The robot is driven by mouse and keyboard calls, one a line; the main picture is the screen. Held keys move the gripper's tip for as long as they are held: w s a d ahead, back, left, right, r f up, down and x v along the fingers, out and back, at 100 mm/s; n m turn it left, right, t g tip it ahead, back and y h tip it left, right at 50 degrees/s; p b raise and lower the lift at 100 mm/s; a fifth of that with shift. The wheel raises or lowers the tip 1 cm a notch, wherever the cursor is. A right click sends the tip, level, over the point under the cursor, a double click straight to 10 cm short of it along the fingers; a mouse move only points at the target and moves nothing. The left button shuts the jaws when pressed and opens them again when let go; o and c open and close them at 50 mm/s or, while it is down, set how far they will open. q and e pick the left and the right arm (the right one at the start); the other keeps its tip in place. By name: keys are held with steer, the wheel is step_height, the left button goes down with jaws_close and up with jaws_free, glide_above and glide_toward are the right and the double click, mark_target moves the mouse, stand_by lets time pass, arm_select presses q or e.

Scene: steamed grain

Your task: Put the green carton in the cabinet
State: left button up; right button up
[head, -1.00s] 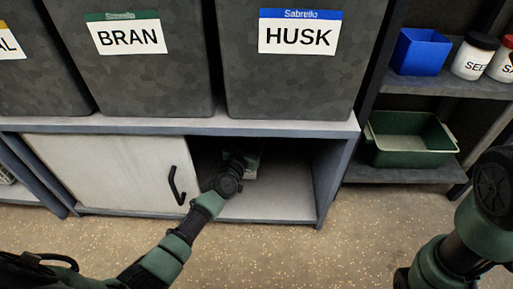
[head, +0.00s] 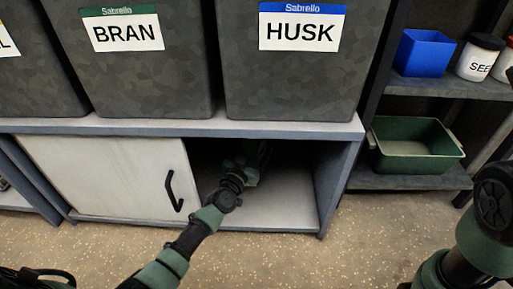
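The low cabinet (head: 345,175) has a pale sliding door (head: 100,170) covering its left part and a dark opening on the right. My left arm reaches into this opening, and my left gripper (head: 249,166) is in shadow inside it. A small green patch, which may be the green carton (head: 252,176), shows at the gripper, just above the cabinet floor. Shadow and my wrist hide most of it. I cannot tell whether the fingers hold it. My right arm is at the right edge, with its gripper out of view.
Large grey bins labelled BRAN (head: 125,75) and HUSK (head: 300,75) stand on the cabinet top. The door has a black handle (head: 173,190). The right shelf holds a blue bin (head: 422,53), a white jar (head: 479,58) and a green tub (head: 415,150). The speckled floor in front is clear.

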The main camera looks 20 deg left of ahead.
arm_select(q)
steer(key=s+a+p, duration=0.1)
steer(key=s+p, duration=0.4)
steer(key=s, duration=0.6)
steer(key=shift+s+a, duration=0.15)
steer(key=shift+s, duration=0.25)
